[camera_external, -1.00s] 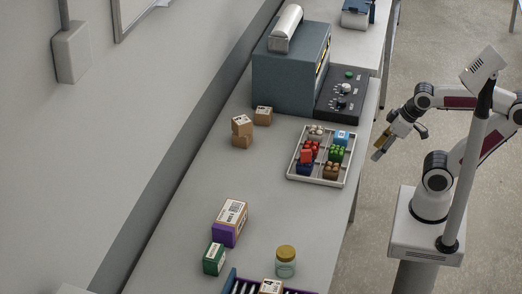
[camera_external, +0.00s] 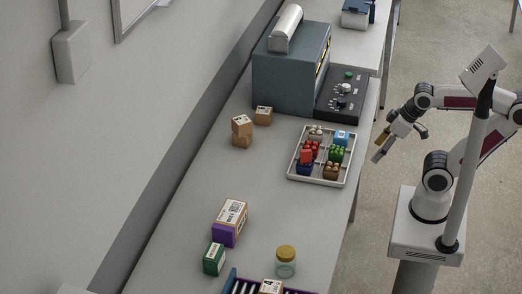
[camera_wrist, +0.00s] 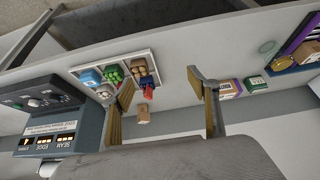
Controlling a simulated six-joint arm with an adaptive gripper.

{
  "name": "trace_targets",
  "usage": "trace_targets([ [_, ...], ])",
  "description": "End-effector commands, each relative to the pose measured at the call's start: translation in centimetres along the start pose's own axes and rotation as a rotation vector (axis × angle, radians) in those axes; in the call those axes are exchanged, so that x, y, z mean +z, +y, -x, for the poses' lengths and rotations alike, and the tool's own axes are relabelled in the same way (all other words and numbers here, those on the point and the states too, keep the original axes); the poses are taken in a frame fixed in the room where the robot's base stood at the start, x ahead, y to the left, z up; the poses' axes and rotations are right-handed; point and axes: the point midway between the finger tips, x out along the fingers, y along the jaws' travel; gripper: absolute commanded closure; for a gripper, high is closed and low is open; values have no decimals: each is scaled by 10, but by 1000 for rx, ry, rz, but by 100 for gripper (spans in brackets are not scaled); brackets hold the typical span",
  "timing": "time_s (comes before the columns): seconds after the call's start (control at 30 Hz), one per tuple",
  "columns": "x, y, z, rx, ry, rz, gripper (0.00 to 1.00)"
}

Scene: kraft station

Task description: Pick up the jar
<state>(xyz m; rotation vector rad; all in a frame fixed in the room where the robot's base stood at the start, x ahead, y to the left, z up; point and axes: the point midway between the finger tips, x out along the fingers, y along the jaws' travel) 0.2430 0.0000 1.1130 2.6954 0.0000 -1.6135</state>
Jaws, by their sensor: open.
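The jar (camera_external: 286,262) is clear glass with a yellow-gold lid. It stands upright at the near end of the bench in the external view. In the wrist view a faint round shape (camera_wrist: 267,46) near the dark rack may be the jar, but I cannot tell for sure. My gripper (camera_external: 380,149) is open and empty, off the right edge of the bench and beside the parts tray, well away from the jar. Its two fingers (camera_wrist: 165,92) show apart in the wrist view with nothing between them held.
A white divided tray (camera_external: 291,176) of coloured items lies between my gripper and the bench middle. A purple-and-white box (camera_external: 230,222), a green box (camera_external: 214,259) and a dark rack (camera_external: 232,281) stand near the jar. Brown boxes (camera_external: 242,131) and a blue-grey machine (camera_external: 288,78) are farther back.

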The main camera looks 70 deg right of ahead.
Motion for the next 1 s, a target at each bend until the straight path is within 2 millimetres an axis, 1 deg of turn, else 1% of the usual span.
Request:
trace_targets([
  [0.13,-5,0,-3,3,7,8,40],
  [0.27,-17,0,-11,9,26,27,40],
  [0.37,-32,0,-20,16,52,52,40],
  [0.57,-69,-8,-45,23,122,126,40],
  [0.77,-106,-26,-71,10,202,211,40],
  [1.0,-141,-60,-102,-37,295,319,40],
])
